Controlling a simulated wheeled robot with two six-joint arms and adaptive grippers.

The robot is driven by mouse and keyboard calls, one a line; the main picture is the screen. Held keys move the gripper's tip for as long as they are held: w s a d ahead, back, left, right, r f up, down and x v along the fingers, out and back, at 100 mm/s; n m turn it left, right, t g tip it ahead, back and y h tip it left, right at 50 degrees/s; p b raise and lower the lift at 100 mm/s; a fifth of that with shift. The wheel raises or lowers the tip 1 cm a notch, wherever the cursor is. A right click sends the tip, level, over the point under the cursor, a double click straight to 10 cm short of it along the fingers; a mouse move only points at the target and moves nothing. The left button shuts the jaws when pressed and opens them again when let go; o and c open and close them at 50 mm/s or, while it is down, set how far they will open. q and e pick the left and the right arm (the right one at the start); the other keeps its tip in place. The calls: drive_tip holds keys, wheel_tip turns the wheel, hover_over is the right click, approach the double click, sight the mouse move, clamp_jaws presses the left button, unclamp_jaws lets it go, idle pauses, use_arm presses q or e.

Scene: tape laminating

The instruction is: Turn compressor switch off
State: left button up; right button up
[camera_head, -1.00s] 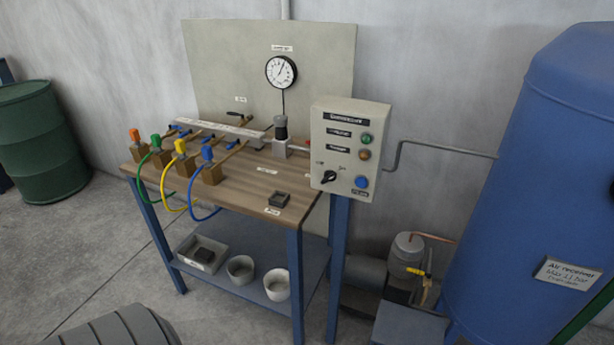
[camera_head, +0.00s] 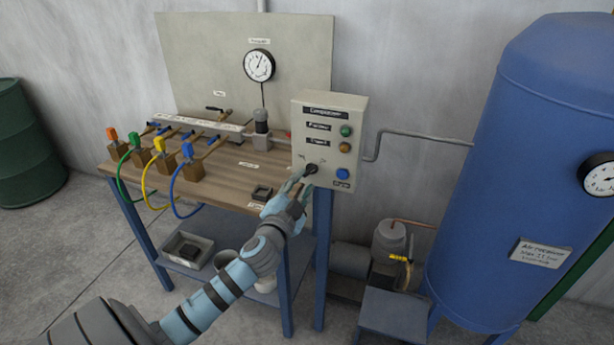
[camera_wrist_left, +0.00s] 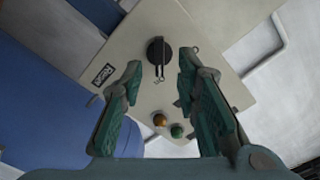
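The compressor switch is a black rotary knob (camera_head: 310,169) low on the left of the beige control box (camera_head: 353,120). In the left wrist view the knob (camera_wrist_left: 158,52) sits ahead, between and a little beyond the fingertips. My left gripper (camera_head: 297,182) reaches up to the box from the front. In the left wrist view its two green fingers (camera_wrist_left: 165,85) are spread apart with nothing between them, and they do not appear to touch the knob. My right gripper is not in view.
A green lamp (camera_head: 346,131), an amber lamp (camera_head: 345,147) and a blue button (camera_head: 342,174) are on the same box. The workbench (camera_head: 225,177) with several coloured hoses stands to the left. A blue air receiver (camera_head: 490,170) stands to the right.

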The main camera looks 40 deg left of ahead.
sight(309, 174)
use_arm(q)
drive_tip(key=x, duration=0.4)
drive_tip(key=shift+w, duration=0.1)
clamp_jaws()
